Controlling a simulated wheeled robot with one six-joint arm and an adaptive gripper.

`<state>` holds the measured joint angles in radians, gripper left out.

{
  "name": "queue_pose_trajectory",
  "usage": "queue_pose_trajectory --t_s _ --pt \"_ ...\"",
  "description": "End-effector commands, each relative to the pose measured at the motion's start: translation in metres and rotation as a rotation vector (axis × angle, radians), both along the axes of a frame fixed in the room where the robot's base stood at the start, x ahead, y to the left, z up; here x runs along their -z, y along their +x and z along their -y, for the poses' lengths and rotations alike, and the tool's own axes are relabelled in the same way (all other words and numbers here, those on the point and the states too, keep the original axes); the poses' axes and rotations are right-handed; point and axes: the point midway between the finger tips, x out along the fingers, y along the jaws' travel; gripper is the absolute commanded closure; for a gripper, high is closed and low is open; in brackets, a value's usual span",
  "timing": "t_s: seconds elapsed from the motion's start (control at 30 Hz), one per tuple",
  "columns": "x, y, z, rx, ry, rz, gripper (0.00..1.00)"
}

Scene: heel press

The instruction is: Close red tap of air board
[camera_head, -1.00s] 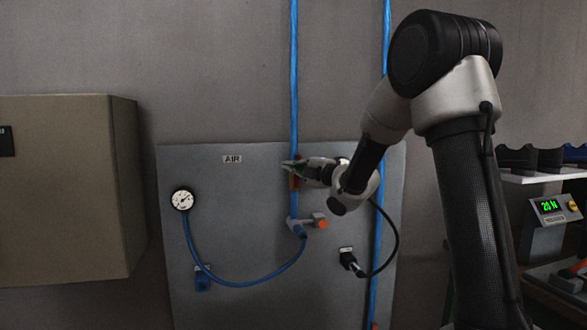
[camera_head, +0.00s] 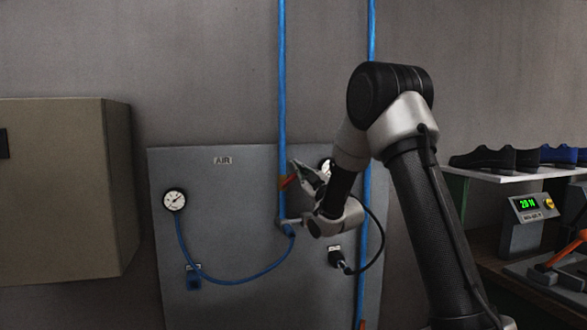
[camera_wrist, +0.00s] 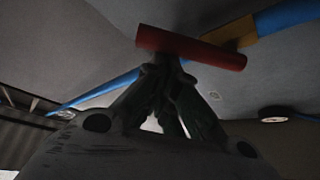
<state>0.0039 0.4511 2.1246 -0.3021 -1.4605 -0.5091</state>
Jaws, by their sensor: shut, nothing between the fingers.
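The air board (camera_head: 225,270) is a grey panel on the wall with an AIR label. The red tap (camera_head: 289,182) is a small red lever on the left blue pipe, tilted in the head view. In the wrist view the red tap (camera_wrist: 190,47) is a red bar just beyond the fingertips, by a brass fitting (camera_wrist: 240,33) on the blue pipe. My gripper (camera_head: 296,167) is at the tap from the right, and in the wrist view my gripper (camera_wrist: 163,65) is shut with its tips at the red bar. I cannot tell if they touch.
A round gauge (camera_head: 174,201) with a looping blue hose (camera_head: 235,282) is at the board's left. A black cable plug (camera_head: 343,262) is below my arm. A beige cabinet (camera_head: 60,190) stands left. A shelf with shoes (camera_head: 510,158) and a display box (camera_head: 528,207) are right.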

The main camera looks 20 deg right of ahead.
Motion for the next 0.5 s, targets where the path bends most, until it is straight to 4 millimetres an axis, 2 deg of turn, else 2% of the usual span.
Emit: queue_pose_trajectory --t_s 0.5 --pt "0.023 0.0 0.02 -0.001 0.453 -0.002 1.0"
